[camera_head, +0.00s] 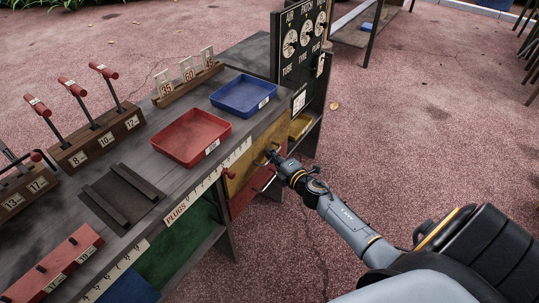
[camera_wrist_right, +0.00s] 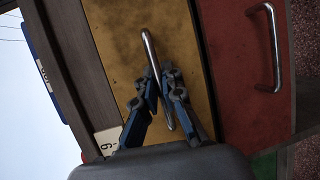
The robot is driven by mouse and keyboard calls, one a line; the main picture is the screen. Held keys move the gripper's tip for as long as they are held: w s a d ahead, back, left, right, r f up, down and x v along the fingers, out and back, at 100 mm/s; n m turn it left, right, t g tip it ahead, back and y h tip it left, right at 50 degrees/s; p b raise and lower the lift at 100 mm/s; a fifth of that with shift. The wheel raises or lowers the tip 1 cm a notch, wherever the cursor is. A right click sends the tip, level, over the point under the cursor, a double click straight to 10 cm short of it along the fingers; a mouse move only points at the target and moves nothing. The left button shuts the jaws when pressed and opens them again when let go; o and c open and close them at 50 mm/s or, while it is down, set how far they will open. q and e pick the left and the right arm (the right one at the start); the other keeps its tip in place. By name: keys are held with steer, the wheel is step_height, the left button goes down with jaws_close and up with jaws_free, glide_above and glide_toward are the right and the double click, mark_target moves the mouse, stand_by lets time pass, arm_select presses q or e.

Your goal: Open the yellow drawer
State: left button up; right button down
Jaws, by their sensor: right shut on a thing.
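The yellow drawer (camera_head: 252,160) is in the front of the grey wooden bench, under the right part of the top. In the head view its face looks flush or nearly so with the bench front, partly hidden by my gripper. My right gripper (camera_head: 274,158) is at the drawer front. In the right wrist view the yellow drawer face (camera_wrist_right: 115,45) fills the middle, and my right gripper's fingers (camera_wrist_right: 160,92) are shut on its metal bar handle (camera_wrist_right: 150,48). My left gripper is not in view.
A red drawer (camera_head: 240,198) with its own metal handle (camera_wrist_right: 275,50) lies just below. A red tray (camera_head: 192,137) and a blue tray (camera_head: 243,95) stand on the bench top. A black gauge board (camera_head: 290,70) rises at the far end. The pavement right of the bench is clear.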

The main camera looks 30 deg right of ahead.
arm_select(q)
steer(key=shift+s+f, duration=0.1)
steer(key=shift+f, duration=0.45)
arm_select(e)
steer(key=s+d, duration=0.4)
steer(key=s, duration=0.6)
steer(key=s+d, duration=0.4)
steer(key=s, duration=0.7)
steer(key=shift+d, duration=0.35)
steer(key=shift+s, duration=0.1)
steer(key=c, duration=1.7)
jaws_free()
steer(key=shift+s, duration=0.1)
steer(key=s, duration=0.4)
steer(key=s+r, duration=0.1)
steer(key=s, duration=0.2)
steer(key=s+r, duration=0.1)
steer(key=s, duration=0.3)
steer(key=shift+s, duration=0.3)
